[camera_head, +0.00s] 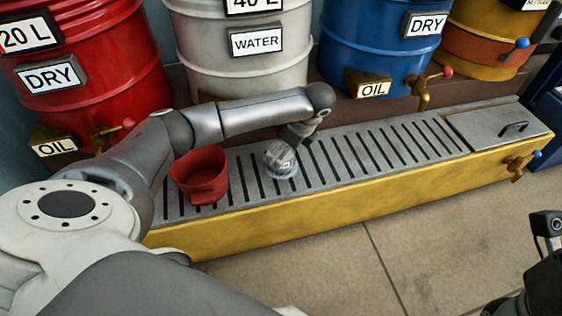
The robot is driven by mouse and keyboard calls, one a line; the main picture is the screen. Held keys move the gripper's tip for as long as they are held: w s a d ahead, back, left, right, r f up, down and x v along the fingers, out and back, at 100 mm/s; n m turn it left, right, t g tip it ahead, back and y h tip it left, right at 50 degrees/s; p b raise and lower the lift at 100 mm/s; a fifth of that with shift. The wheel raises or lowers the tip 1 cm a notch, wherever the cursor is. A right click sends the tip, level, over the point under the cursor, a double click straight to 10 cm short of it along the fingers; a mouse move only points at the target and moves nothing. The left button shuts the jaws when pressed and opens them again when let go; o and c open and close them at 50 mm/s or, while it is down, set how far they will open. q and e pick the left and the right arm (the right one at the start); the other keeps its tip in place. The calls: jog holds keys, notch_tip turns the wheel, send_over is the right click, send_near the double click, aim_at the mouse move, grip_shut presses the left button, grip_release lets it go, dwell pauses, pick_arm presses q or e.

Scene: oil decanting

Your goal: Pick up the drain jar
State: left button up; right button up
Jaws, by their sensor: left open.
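A small clear glass jar (284,170), which looks like the drain jar, stands on the slotted metal grate of the yellow drain trough. My left arm reaches in from the left, and its left gripper (283,154) points down at the jar from above. The gripper is open, with its fingers at the jar's top. The fingers partly hide the jar, and I cannot tell whether they touch it. Part of my right gripper (547,224) shows at the lower right edge, far from the jar; its jaw state is unclear.
A red pouring vessel (199,187) stands on the grate left of the jar. The yellow trough (350,196) has a lidded end (497,126) at right. Behind stand a red drum (110,80), a white drum (240,75) and a blue drum (365,50). Floor in front is clear.

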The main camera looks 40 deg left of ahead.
pick_arm(q)
jog(key=shift+a+f, duration=0.15)
jog(key=shift+f, duration=0.1)
jog(key=shift+c, duration=0.2)
jog(key=c, duration=1.7)
jog(key=shift+r, duration=0.15)
